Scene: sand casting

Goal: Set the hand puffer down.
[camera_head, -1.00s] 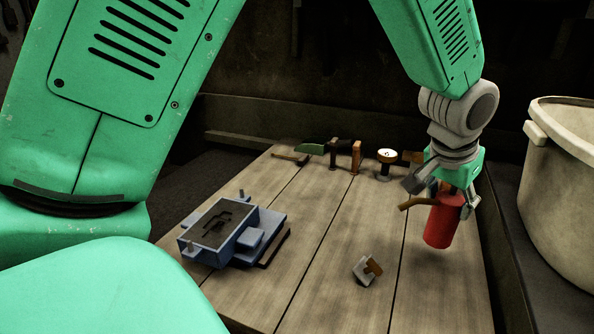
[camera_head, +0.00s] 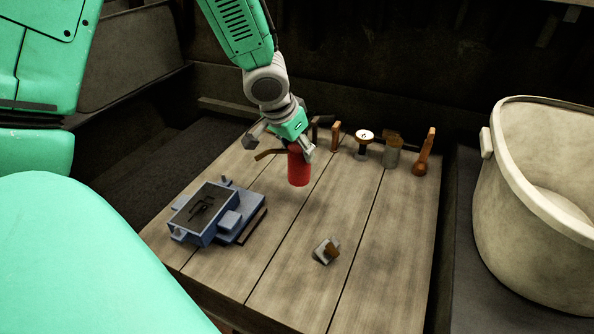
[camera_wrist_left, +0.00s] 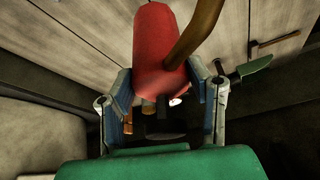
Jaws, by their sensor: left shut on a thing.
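The hand puffer is a red cylinder (camera_head: 299,168) with a curved brown spout (camera_head: 268,154). My left gripper (camera_head: 284,145) is shut on it toward the back of the wooden table, left of the table's middle. The puffer hangs roughly upright; whether its base touches the boards I cannot tell. In the left wrist view, the red body (camera_wrist_left: 158,50) sits between the two fingers (camera_wrist_left: 160,95), with the brown spout (camera_wrist_left: 196,35) crossing in front. My right gripper is not in view.
The wooden table (camera_head: 270,245) has free boards in front of the puffer. A blue moulding flask (camera_head: 205,212) stands left, a small grey-brown block (camera_head: 326,250) in front. Several tools, including a white-topped one (camera_head: 364,136) and a brush (camera_head: 424,155), line the back. A large pot (camera_head: 540,210) stands right.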

